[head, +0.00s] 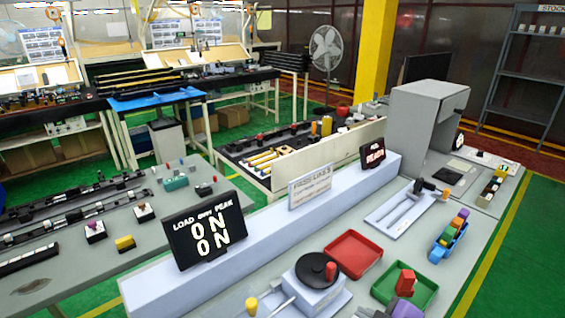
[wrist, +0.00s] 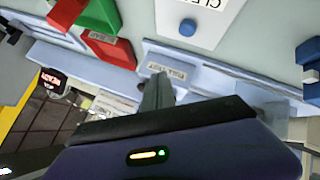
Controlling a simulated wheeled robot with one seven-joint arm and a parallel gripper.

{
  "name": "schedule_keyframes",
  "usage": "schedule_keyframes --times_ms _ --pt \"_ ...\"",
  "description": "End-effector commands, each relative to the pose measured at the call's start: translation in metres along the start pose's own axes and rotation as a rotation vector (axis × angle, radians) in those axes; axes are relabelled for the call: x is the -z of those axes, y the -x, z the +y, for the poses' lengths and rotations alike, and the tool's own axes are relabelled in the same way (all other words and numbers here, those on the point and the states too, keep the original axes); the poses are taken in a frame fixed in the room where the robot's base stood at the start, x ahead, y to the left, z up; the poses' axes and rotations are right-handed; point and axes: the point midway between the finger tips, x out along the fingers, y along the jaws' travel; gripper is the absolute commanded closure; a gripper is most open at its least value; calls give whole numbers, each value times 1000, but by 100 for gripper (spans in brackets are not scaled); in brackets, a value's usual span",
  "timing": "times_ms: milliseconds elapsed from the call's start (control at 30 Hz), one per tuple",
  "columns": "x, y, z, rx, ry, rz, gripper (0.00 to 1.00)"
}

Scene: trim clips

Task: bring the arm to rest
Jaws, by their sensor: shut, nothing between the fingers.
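My gripper (wrist: 157,92) shows in the wrist view with its grey fingers together and nothing between them. The fingers point over the pale fixture edge, apart from the trays. In the head view a purple and grey shape is at the bottom edge beside the green tray (head: 427,288); I cannot tell whether it is my gripper. A red clip-like part (head: 406,282) is at the green tray, partly in front of it. The red tray (head: 352,254) beside it looks empty. Both the green tray (wrist: 98,14) and the red tray (wrist: 108,48) show in the wrist view.
A black display (head: 203,232) reads "ON ON". A round black-topped device (head: 317,268) stands left of the red tray. A blue rack (head: 448,240) holds coloured clips at right. A grey press (head: 428,115) stands behind. A blue button (wrist: 188,27) is in the wrist view.

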Motion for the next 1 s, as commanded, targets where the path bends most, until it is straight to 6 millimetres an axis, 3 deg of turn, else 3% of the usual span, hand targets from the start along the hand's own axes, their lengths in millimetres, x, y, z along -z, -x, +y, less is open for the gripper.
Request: schedule_keyframes --times_ms 100,167,333,567,1000 --pt "14 9 36 -143 -116 58 100" --pt "16 16 48 -217 -189 93 100" --pt "9 40 49 -384 -390 197 100" --pt "-13 86 7 -526 -615 343 100" --pt "-48 193 -104 -566 -828 518 100"
